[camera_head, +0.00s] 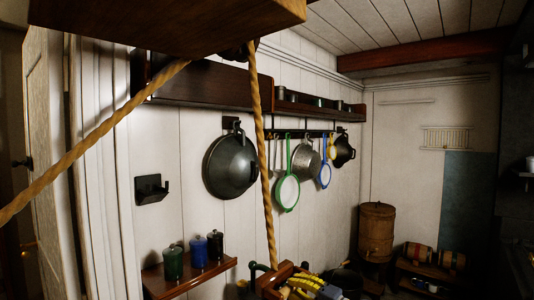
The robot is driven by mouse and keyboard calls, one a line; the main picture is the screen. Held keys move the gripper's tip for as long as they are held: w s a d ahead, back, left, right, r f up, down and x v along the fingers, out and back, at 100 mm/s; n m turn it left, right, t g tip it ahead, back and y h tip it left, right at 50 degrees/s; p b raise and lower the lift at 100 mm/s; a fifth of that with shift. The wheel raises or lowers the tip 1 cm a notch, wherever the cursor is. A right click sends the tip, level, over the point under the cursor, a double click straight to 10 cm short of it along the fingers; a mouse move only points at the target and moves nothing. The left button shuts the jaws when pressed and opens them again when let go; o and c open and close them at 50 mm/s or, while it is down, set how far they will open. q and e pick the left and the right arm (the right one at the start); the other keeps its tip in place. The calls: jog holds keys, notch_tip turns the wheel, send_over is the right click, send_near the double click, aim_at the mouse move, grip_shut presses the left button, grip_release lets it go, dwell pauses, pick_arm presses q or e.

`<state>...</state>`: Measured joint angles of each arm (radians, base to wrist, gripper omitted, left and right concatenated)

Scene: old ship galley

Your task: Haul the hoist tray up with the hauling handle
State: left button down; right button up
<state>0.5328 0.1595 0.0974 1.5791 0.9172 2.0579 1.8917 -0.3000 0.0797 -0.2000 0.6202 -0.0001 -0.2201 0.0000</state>
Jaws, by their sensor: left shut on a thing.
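A thick tan rope runs from the left edge up to a dark pulley (249,48) under a wooden beam (165,22). Its left run (95,133) slants down out of the picture at the left. Its other run (263,160) hangs almost straight down to the wooden hoist tray (274,279) at the bottom edge. The tray is cut off by the frame and holds yellow and other small items (303,283). The hauling handle is not in view. Neither of my grippers can be made out in this view.
A wall shelf (147,285) with several lidded canisters (198,251) stands left of the tray. Pans (232,165) and colanders hang on the wall behind the rope. A wooden barrel (376,232) and small kegs (418,253) stand at the back right.

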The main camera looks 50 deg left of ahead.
pick_arm(q)
jog(key=shift+f, duration=1)
notch_tip(320, 180, down, 22)
jog(key=w+d, duration=0.1)
jog(key=shift+w+d+r, duration=0.15)
jog(key=shift+w+d, duration=0.05)
jog(key=shift+w, duration=0.2)
